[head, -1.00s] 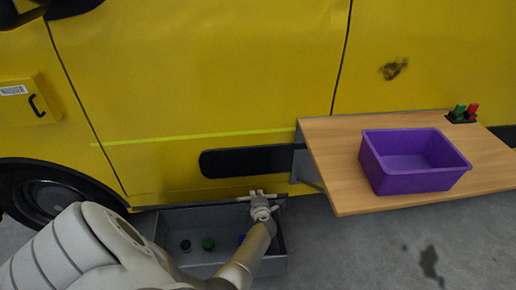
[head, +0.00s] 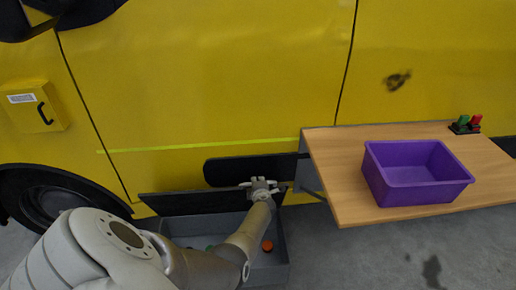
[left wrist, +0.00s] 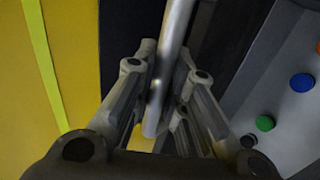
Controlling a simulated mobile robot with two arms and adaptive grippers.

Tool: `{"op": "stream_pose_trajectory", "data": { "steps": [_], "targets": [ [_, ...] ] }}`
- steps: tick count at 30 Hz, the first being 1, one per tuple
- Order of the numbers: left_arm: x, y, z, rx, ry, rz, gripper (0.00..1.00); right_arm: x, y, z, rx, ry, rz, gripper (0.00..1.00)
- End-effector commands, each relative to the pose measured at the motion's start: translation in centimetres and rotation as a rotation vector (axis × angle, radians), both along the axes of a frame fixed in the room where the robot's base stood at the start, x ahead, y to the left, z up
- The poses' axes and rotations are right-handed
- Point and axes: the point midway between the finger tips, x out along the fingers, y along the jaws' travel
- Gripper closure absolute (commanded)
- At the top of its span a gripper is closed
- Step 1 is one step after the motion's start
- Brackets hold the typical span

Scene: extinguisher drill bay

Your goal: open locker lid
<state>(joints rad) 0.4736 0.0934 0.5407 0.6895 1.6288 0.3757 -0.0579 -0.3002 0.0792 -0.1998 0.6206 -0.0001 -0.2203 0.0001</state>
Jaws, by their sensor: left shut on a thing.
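The grey locker (head: 283,262) sits on the floor against the yellow van. Its dark lid (head: 190,204) stands raised along the van side, and the box below is uncovered. My left gripper (head: 260,184) is at the right part of the lid's upper edge. It is shut on a metal bar handle (left wrist: 172,50), which runs between the fingers in the left wrist view. My forearm hides part of the locker. My right gripper is not in view.
Inside the locker are an orange item (head: 267,246), a blue item (left wrist: 302,83), a green item (left wrist: 265,123) and a black one (left wrist: 249,141). A wooden shelf (head: 330,165) with a purple bin (head: 418,195) juts out at the right. A yellow box (head: 35,107) hangs on the van.

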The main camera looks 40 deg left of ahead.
Motion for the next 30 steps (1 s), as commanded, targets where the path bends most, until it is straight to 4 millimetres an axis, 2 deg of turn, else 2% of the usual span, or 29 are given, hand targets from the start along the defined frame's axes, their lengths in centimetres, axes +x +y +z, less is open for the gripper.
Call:
{"op": "stream_pose_trajectory", "data": {
  "steps": [1,2,3,7,19,30],
  "targets": [
    [0.1,0.0,0.2,0.003,-0.002,-0.001,1.0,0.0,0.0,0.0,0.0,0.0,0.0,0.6],
    [0.1,0.0,0.2,0.003,-0.002,-0.001,0.85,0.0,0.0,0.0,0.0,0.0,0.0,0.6],
    [0.1,0.0,0.1,0.002,-0.002,-0.001,0.79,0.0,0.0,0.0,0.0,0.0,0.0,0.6],
    [0.0,0.0,0.1,0.001,-0.001,0.0,0.65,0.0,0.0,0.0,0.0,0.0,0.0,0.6],
    [-0.1,-0.2,-0.1,-0.003,0.002,-0.001,0.65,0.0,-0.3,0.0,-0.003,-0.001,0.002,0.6],
    [-1.3,-1.9,1.0,-0.006,-0.003,0.001,0.65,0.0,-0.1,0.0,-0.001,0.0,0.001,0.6]
  ]
}}
